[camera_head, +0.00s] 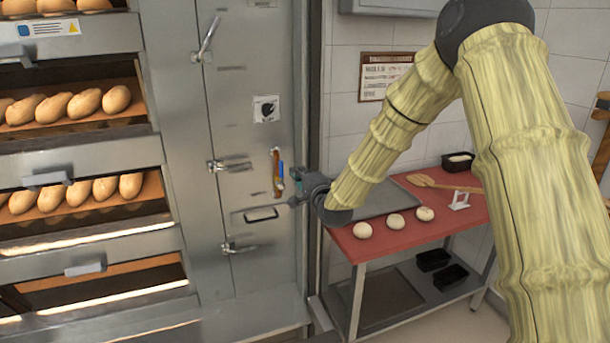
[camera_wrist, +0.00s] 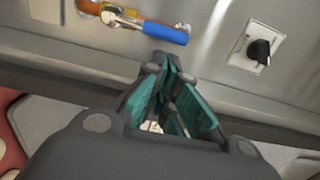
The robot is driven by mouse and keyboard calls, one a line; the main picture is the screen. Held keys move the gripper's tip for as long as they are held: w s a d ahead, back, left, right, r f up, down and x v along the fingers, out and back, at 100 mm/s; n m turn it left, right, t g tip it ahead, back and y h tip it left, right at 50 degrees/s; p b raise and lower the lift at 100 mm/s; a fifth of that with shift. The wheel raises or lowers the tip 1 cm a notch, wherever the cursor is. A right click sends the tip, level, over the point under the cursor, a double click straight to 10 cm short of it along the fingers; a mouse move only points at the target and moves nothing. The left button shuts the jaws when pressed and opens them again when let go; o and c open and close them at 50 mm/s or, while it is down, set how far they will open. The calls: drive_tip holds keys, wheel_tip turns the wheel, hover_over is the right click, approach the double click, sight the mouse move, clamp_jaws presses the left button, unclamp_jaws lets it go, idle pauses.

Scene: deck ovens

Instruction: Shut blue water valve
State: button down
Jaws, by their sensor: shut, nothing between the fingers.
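The blue water valve handle (camera_head: 281,170) is beside an orange-brown pipe (camera_head: 276,180) on the steel oven front. In the wrist view the blue handle (camera_wrist: 165,33) runs from a silver valve body (camera_wrist: 108,16), roughly in line with the pipe. My gripper (camera_head: 296,174) is just right of the valve in the head view. In the wrist view my gripper (camera_wrist: 176,78) is shut and empty, its dark fingers with green pads just below the handle's free end. I cannot tell whether a fingertip touches the handle.
A black rotary knob (camera_wrist: 259,52) is on the oven front, and lever latches (camera_head: 230,165) are left of the valve. Loaves sit in the ovens at left. A red-topped table (camera_head: 400,240) with dough balls (camera_head: 396,221) stands at right, under my arm.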

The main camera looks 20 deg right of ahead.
drive_tip(key=shift+w+a+p, duration=0.1)
drive_tip(key=shift+w+p, duration=0.3)
drive_tip(key=shift+w, duration=1.1)
